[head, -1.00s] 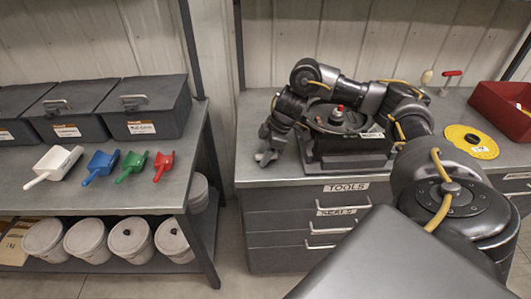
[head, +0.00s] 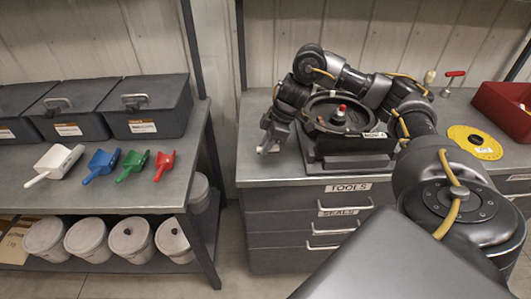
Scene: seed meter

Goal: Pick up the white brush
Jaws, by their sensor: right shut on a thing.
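My right arm reaches over the workbench, and my right gripper (head: 268,149) hangs above the bench's left front edge, left of the dark round seed meter (head: 338,116). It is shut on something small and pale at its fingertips. The thing is mostly hidden and too small to make out, so I cannot tell for certain that it is the white brush. A cream-coloured handled item (head: 430,77) stands at the back of the bench, well away from the gripper. My left gripper is not in view.
A red-handled tool (head: 452,79), a yellow disc (head: 474,141) and a red bin (head: 505,109) are on the right. The left shelf table (head: 110,193) carries white, blue, green and red scoops and grey boxes. A gap separates both tables.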

